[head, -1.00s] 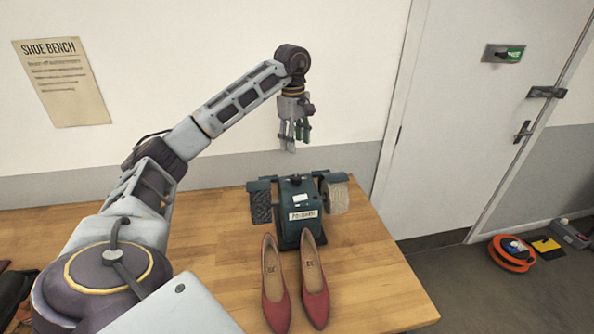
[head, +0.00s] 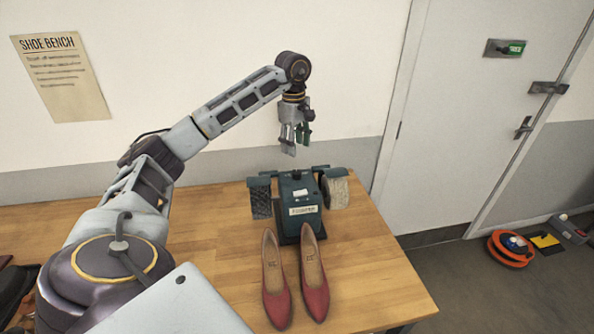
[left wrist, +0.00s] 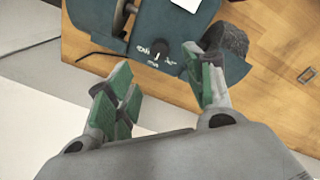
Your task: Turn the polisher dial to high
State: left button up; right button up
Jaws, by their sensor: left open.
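The dark teal polisher (head: 298,192) stands on the wooden bench, with a dark brush wheel on its left and a pale buffing wheel on its right. My left gripper (head: 288,150) hangs open and empty just above and behind it. In the left wrist view, the polisher (left wrist: 185,25) is at the top, with the small dark dial (left wrist: 160,48) on its face among white markings too small to read. The open fingers of my left gripper (left wrist: 160,95) are apart from the dial, to either side below it. My right gripper is not seen.
A pair of red shoes (head: 298,279) stands on the bench (head: 370,270) in front of the polisher. A wall lies behind, and a door (head: 460,120) is at the right. An orange cable reel (head: 510,247) is on the floor.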

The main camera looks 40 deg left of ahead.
aim_at(297, 172)
pick_arm(q)
jog(key=shift+w+f+p, duration=0.15)
jog(key=shift+f+p, duration=0.1)
jog(key=shift+f, duration=2.45)
jog(key=shift+w+f+p, duration=0.15)
jog(key=shift+f+p, duration=0.1)
jog(key=shift+f, duration=2.45)
jog(key=c, duration=1)
